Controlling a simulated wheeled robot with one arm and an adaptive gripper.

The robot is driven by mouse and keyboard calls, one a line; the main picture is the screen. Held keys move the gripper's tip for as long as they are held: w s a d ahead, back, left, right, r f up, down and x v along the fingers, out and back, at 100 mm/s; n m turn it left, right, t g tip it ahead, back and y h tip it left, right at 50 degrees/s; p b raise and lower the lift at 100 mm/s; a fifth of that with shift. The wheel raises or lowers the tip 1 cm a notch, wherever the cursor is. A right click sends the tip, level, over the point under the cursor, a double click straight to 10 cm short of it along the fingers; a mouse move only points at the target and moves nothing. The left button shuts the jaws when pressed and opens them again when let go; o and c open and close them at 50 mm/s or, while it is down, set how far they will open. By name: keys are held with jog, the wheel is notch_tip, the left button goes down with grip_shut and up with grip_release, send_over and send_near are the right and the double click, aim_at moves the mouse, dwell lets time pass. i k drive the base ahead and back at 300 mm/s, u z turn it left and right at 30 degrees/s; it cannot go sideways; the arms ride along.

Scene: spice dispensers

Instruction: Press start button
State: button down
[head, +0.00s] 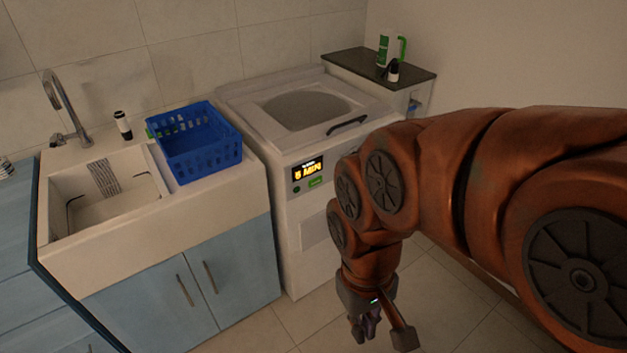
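A white top-lidded appliance (268,143) stands right of the sink counter, with its lid down. Its front panel has a lit display (307,171) that appears to read "8 MIN". Below the display are a small green button (315,182) and a small dark round button (297,189); their labels are too small to read. My gripper (370,326) hangs low in front of the appliance, pointing down, right of and below the panel and apart from it.
A blue basket (205,163) sits on the counter beside the white sink (75,231). A dark-topped side counter (345,62) holds green and black-and-white containers at the back. Blue cabinets (235,263) stand below the sink. Tiled floor (300,325) is clear before the appliance.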

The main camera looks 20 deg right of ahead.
aim_at(316, 180)
jog(key=k, duration=0.5)
jog(key=u, duration=0.9)
jog(key=i, duration=0.7)
jog(key=z, duration=0.45)
